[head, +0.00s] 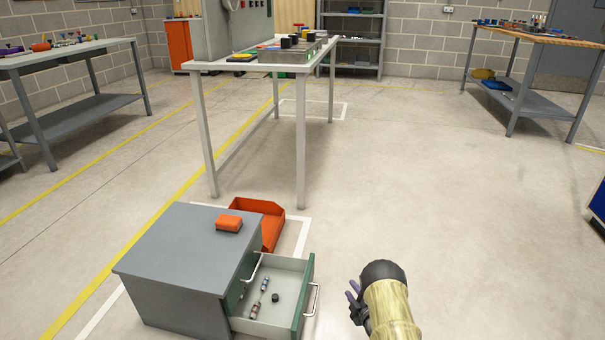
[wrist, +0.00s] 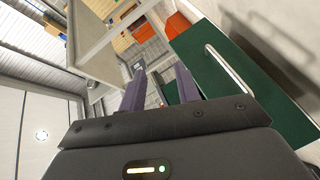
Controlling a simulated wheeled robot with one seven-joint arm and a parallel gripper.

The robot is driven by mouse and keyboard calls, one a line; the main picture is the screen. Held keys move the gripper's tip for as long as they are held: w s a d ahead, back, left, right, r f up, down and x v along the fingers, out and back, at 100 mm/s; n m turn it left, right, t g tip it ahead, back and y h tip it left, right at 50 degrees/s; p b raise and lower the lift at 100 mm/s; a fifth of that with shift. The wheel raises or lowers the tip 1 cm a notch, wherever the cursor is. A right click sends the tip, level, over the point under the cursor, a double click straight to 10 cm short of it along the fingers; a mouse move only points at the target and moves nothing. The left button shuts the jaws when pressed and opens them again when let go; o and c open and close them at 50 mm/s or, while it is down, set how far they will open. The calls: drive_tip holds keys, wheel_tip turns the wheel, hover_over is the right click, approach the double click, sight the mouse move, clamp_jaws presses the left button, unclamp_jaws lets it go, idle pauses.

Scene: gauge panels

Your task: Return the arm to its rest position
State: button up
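My gripper (head: 354,298) is low at the bottom of the head view, to the right of the open drawer and apart from its handle. In the wrist view its two purple fingers (wrist: 160,84) stand apart with nothing between them. The forearm, with a tan sleeve and a dark joint, reaches in from the bottom edge. The fingertips are small and partly hidden by the wrist in the head view.
A grey cabinet (head: 180,252) has an open drawer (head: 288,274) holding a few small items. An orange block (head: 229,222) lies on top; an orange bin (head: 268,232) stands behind. A white-legged table (head: 209,140) stands beyond. Floor to the right is clear.

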drive_tip(key=s+d+r+m+g+h+p, duration=0.1)
drive_tip(key=s+r+m+g+h+p, duration=0.3)
drive_tip(key=r, duration=1)
drive_tip(key=d+r+m+g+h+p, duration=0.1)
drive_tip(key=d+r+m+p, duration=0.15)
drive_tip(key=r+m, duration=0.7)
drive_tip(key=s+a+r+m+g+p, duration=0.2)
drive_tip(key=s+a+r+g+p, duration=0.15)
drive_tip(key=s+r, duration=0.95)
drive_tip(key=s+a+r+m+g+p, duration=0.2)
drive_tip(key=s+r+g+p, duration=0.2)
drive_tip(key=s+r, duration=0.95)
drive_tip(key=w+p+v, duration=0.2)
drive_tip(key=p+v, duration=1.5)
drive_tip(key=p, duration=0.2)
drive_tip(key=w+r+p+v, duration=0.1)
drive_tip(key=w+p+v, duration=0.2)
drive_tip(key=p+v, duration=1.3)
drive_tip(key=r+p, duration=0.1)
drive_tip(key=p, duration=0.2)
drive_tip(key=shift+a, duration=0.3)
drive_tip(key=shift+s+f, duration=0.1)
drive_tip(key=shift+a, duration=0.1)
